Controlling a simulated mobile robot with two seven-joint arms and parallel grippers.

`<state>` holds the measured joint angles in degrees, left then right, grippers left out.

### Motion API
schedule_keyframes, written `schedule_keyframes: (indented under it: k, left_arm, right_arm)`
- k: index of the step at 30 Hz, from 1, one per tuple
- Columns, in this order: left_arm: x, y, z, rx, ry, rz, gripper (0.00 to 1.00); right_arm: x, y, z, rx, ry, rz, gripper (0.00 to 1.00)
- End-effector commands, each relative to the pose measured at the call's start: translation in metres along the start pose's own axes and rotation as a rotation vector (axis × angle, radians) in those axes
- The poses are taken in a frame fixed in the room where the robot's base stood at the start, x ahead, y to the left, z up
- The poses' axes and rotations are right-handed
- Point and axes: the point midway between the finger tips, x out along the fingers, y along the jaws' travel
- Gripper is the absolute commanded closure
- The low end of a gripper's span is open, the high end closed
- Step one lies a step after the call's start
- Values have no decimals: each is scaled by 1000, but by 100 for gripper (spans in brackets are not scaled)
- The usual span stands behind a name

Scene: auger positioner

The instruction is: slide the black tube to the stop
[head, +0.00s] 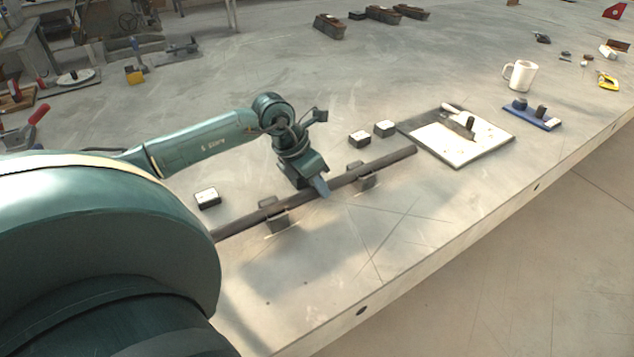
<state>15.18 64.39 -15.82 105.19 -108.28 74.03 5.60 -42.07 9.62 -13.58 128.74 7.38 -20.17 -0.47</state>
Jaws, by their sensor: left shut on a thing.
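The black tube (400,158) lies lengthwise along the table, resting on two small brackets, a near one (275,219) and a far one (364,181). My left gripper (320,187) is shut on the tube between these brackets. Part of the tube is hidden by the gripper, and its near left end is hidden behind my arm. Its far right end is close to the left edge of a white board with a dark frame (455,149). I cannot tell which part is the stop. My right gripper is not in view.
A white mug (520,75) and a blue tray (532,117) are farther right. The table in front of the tube is clear to its edge.

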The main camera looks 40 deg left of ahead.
Motion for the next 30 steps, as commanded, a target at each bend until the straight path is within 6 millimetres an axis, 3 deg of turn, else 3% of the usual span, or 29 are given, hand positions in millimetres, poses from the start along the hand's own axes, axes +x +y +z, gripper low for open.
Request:
schedule_keyframes:
  k: [30]
  left_arm:
    - [-7,3,-17,-3,-1,5,100]
  right_arm:
    - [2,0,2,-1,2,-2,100]
